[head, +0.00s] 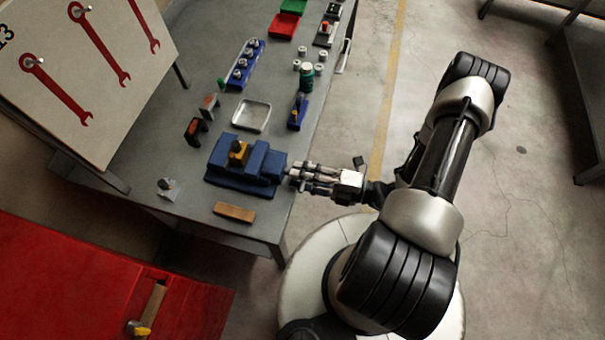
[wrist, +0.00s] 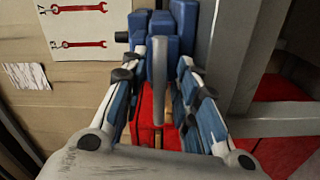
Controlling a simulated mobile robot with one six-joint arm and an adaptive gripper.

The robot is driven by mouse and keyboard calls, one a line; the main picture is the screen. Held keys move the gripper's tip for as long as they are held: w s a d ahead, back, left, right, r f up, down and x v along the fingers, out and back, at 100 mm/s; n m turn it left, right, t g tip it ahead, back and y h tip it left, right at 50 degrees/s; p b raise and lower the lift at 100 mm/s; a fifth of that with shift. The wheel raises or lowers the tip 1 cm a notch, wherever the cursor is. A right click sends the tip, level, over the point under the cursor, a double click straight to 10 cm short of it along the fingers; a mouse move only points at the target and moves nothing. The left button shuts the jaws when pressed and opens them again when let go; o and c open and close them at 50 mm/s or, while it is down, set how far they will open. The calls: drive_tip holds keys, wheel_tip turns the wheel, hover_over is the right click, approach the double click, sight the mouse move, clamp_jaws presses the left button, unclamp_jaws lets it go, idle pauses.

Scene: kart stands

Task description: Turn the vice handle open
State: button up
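The blue vice (head: 264,163) is mounted near the right edge of the grey bench, with a yellow-brown block (head: 239,151) in its jaws. My gripper (head: 292,176) is level with the vice's right end, just past the bench edge. In the wrist view the vice (wrist: 184,18) is straight ahead. Its handle, a grey bar (wrist: 159,78), stands upright in the picture between the two fingers of my gripper (wrist: 170,66). The fingers are apart, with gaps beside the bar; I cannot tell whether either touches it. In the head view the handle is hidden or too small to make out.
The bench (head: 195,175) also holds a metal tray (head: 251,116), a wooden block (head: 234,212), a green bottle (head: 306,77) and red and green bins. A wrench board (head: 75,75) stands at the left. A red cabinet (head: 80,280) is at lower left.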

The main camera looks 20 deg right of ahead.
drive_tip(key=shift+o, duration=0.6)
drive_tip(key=shift+s+d, duration=0.25)
drive_tip(key=shift+d, duration=0.25)
drive_tip(key=v, duration=1.1)
drive_tip(key=shift+a+r, duration=0.1)
drive_tip(key=shift+r, duration=0.1)
